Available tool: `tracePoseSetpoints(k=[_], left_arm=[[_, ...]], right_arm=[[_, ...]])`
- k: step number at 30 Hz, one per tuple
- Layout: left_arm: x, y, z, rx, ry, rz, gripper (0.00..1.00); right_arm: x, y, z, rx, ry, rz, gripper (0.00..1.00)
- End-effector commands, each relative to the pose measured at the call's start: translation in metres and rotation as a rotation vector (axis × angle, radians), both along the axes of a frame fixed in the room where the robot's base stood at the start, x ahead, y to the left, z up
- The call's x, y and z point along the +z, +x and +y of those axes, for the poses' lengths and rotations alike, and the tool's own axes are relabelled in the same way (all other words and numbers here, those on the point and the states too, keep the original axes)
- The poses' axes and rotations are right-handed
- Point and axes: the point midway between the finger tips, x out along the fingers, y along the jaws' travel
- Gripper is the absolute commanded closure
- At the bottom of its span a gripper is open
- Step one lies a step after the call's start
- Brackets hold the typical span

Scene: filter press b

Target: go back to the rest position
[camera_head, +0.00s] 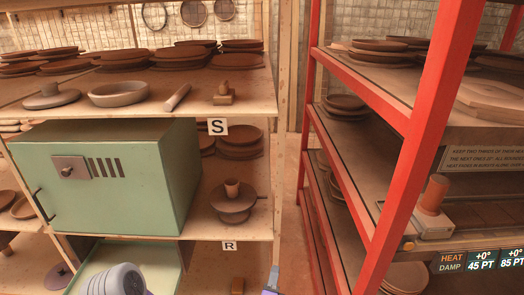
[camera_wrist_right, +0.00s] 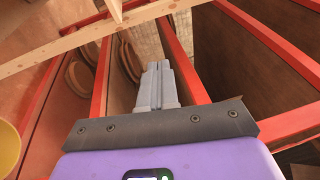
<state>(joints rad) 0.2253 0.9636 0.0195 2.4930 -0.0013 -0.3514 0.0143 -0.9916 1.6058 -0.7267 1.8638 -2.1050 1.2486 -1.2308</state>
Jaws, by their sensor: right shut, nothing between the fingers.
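My right gripper (camera_wrist_right: 157,66) is shut and empty. In the right wrist view its grey fingers lie together and point away from the purple wrist body, with red frame bars around and beyond them. In the head view only a small part of it (camera_head: 271,282) shows at the bottom edge, in front of the lower shelf and left of the red rack. I see no contact between its fingers and anything. My left gripper is not in view.
A wooden shelf (camera_head: 245,90) at left holds clay plates, a bowl (camera_head: 118,93) and a green cabinet (camera_head: 130,150). A pot (camera_head: 232,205) stands right of the cabinet. The red rack (camera_head: 425,100) holds more plates and a device (camera_head: 430,222). A narrow gap separates shelf and rack.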

Motion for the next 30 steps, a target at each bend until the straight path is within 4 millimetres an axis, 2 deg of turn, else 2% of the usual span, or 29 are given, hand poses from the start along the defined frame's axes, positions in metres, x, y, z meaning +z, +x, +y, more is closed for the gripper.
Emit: tracePoseSetpoints(k=[1, 5, 8, 11, 14, 16, 18, 20, 21, 24, 27, 29, 30], left_arm=[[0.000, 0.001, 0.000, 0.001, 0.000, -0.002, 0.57], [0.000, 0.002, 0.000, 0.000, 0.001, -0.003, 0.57], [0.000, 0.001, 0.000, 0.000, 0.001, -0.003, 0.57], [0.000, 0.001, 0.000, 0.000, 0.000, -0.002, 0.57], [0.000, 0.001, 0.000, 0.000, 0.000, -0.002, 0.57], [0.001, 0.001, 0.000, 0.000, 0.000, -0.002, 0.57], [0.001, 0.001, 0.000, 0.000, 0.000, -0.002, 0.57], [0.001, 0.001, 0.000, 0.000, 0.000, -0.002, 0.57], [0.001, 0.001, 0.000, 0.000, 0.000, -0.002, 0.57], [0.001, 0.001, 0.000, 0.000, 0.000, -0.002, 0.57], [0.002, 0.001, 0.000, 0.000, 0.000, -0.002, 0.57], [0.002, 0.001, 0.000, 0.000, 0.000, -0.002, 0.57], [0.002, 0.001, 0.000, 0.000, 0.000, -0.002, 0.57]], right_arm=[[-0.008, -0.003, -0.016, -0.050, 0.041, 0.022, 1.00], [-0.028, -0.014, -0.054, -0.183, 0.156, 0.075, 1.00], [-0.047, -0.030, -0.085, -0.306, 0.264, 0.114, 1.00], [-0.072, -0.055, -0.121, -0.471, 0.404, 0.156, 1.00], [-0.104, -0.097, -0.158, -0.697, 0.596, 0.189, 1.00], [-0.130, -0.138, -0.179, -0.899, 0.766, 0.196, 1.00], [-0.155, -0.185, -0.189, -1.127, 0.951, 0.178, 1.00], [-0.173, -0.227, -0.187, -1.341, 1.119, 0.136, 1.00], [-0.183, -0.254, -0.181, -1.493, 1.235, 0.090, 1.00], [-0.198, -0.308, -0.149, -1.867, 1.502, -0.088, 1.00], [-0.200, -0.336, -0.108, -2.225, 1.729, -0.364, 1.00], [-0.196, -0.341, -0.084, -2.423, 1.839, -0.580, 1.00], [-0.192, -0.339, -0.071, 2.355, -1.757, 0.697, 1.00]])
